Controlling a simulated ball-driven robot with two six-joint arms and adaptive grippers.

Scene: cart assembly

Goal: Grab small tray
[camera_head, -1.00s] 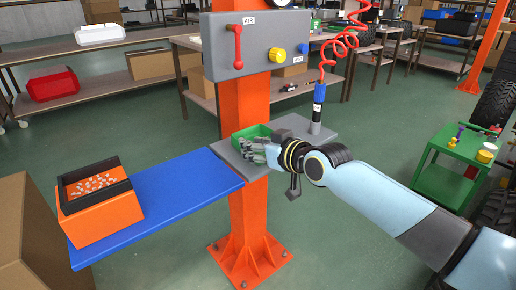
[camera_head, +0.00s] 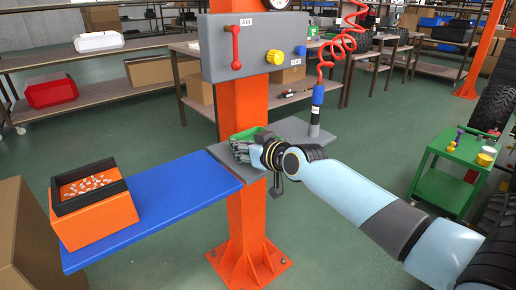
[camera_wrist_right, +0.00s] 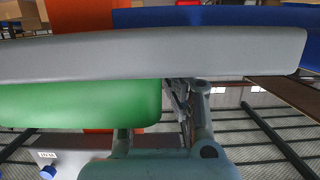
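The small green tray (camera_head: 262,131) sits on the grey shelf plate (camera_head: 322,140) at the orange post. In the head view my right gripper (camera_head: 240,150) is at the tray's near side and hides most of it. The right wrist view shows the green tray wall (camera_wrist_right: 70,104) close up, below the grey plate edge (camera_wrist_right: 150,55) in the picture. Parts of my right gripper (camera_wrist_right: 160,125) show beside and in front of the tray's right end there. Whether the fingers are closed on the tray is unclear. My left gripper is in neither view.
A blue shelf (camera_head: 180,195) extends left from the grey plate and bears an orange-and-black bin (camera_head: 100,222) of small pale parts. A blue-handled tool (camera_head: 317,100) with a red coiled hose stands right of the tray. A green cart (camera_head: 440,190) is at the right.

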